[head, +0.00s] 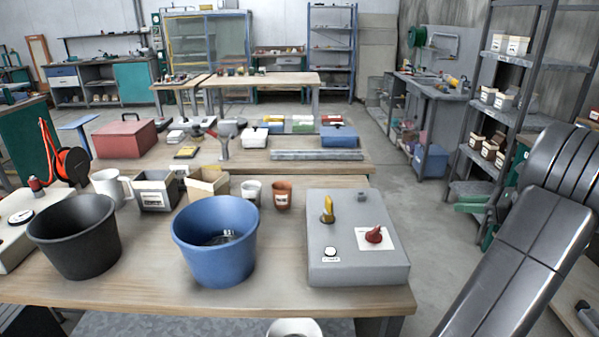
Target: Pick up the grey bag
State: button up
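I cannot make out a grey bag anywhere in the head view. The wooden table in front of me (130,293) holds a black bucket (75,245), a blue bucket (213,250) and a grey control box (325,255) with a yellow lever, a red knob and a round white button. My dark arm fills the lower right, beside the table. My gripper is out of view.
Behind the buckets stand a white mug (110,187), small labelled boxes and an orange cup (282,195). A second table holds a red case (123,138) and a blue box (339,135). Shelving (512,117) lines the right. Grey floor (415,215) is clear right of the tables.

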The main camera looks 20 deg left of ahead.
aim_at(155, 190)
jog(key=j+u, duration=0.45)
jog(key=i+j+u, duration=0.1)
jog(key=j+u, duration=0.4)
jog(key=i+j+u, duration=0.2)
jog(key=j+u, duration=0.25)
jog(key=j, duration=0.15)
